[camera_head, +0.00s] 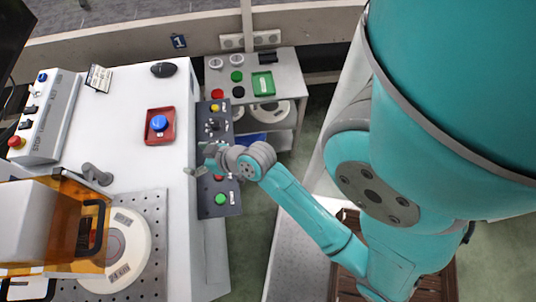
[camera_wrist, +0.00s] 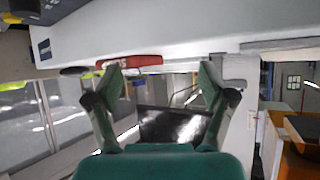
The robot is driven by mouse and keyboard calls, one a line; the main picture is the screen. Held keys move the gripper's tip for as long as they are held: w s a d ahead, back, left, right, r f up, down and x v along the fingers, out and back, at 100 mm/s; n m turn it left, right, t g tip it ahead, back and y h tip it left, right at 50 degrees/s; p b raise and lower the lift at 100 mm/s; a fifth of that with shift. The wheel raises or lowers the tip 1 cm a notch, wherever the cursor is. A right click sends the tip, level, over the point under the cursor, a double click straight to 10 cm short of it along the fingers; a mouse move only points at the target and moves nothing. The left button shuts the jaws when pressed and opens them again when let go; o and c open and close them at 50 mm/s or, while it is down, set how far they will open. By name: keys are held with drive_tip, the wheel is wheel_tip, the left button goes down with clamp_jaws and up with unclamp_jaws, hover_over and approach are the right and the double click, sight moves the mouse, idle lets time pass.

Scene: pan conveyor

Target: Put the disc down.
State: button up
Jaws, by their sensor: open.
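A blue disc (camera_head: 158,122) sits in a small red tray (camera_head: 153,139) on the white worktop (camera_head: 122,88). My gripper (camera_head: 192,171) is at the worktop's right edge, to the lower right of the tray and apart from it. In the wrist view my gripper (camera_wrist: 161,78) has its two green-tipped fingers spread wide with nothing between them. A flat red thing (camera_wrist: 143,61) shows behind the left finger there; the blue disc cannot be made out in that view.
A control panel (camera_head: 220,129) with knobs and buttons lies beside my gripper. A back table (camera_head: 287,75) holds several discs and a green tray (camera_head: 263,83). An orange-windowed machine (camera_head: 92,224) stands front left, with a round white device (camera_head: 137,254). A mouse (camera_head: 164,70) lies on the worktop.

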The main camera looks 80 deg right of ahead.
drive_tip(key=s+a+f, duration=0.1)
drive_tip(key=s+a, duration=0.5)
drive_tip(key=s, duration=0.1)
drive_tip(key=s+a+r+n+t, duration=0.1)
drive_tip(key=s+a+r, duration=0.2)
drive_tip(key=s, duration=0.5)
drive_tip(key=s+a+r+n+t+y, duration=0.1)
drive_tip(key=s+a+r+t, duration=0.1)
drive_tip(key=s+a+r, duration=0.2)
drive_tip(key=s+r, duration=0.2)
drive_tip(key=s, duration=0.2)
drive_tip(key=shift+s+a+y, duration=0.15)
drive_tip(key=shift+s+y, duration=0.15)
idle(1.0)
